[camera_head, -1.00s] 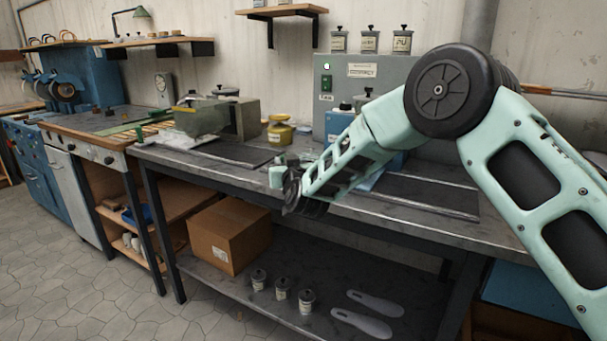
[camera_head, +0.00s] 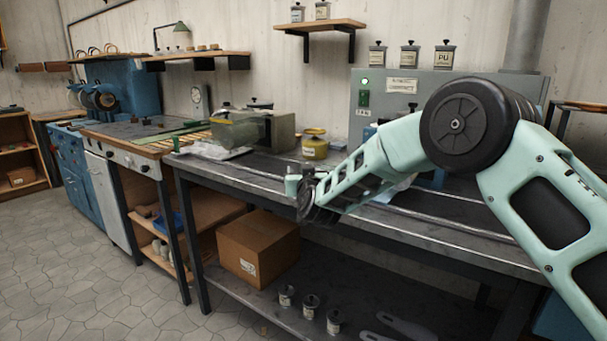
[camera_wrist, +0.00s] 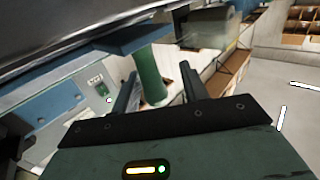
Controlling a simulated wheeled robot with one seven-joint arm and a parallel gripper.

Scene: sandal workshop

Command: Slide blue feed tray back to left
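In the wrist view a flat blue plate (camera_wrist: 130,38) shows beyond my fingers with a green cylinder (camera_wrist: 150,75) against its underside; the plate looks like the blue feed tray, but I cannot be sure. My gripper (camera_wrist: 161,70) is open, its two dark fingers apart. The green cylinder shows beyond the gap, nearer the left finger; I see no clear contact. In the head view my gripper (camera_head: 293,184) is over the front of the workbench (camera_head: 400,225). My arm hides part of the bench, and only blue pieces (camera_head: 431,179) show behind it.
A box with a clear front (camera_head: 240,131) and a yellow jar (camera_head: 315,146) stand on the bench left of my arm. A cardboard box (camera_head: 255,248) and several small jars sit on the lower shelf. Open floor (camera_head: 90,270) lies at the front left.

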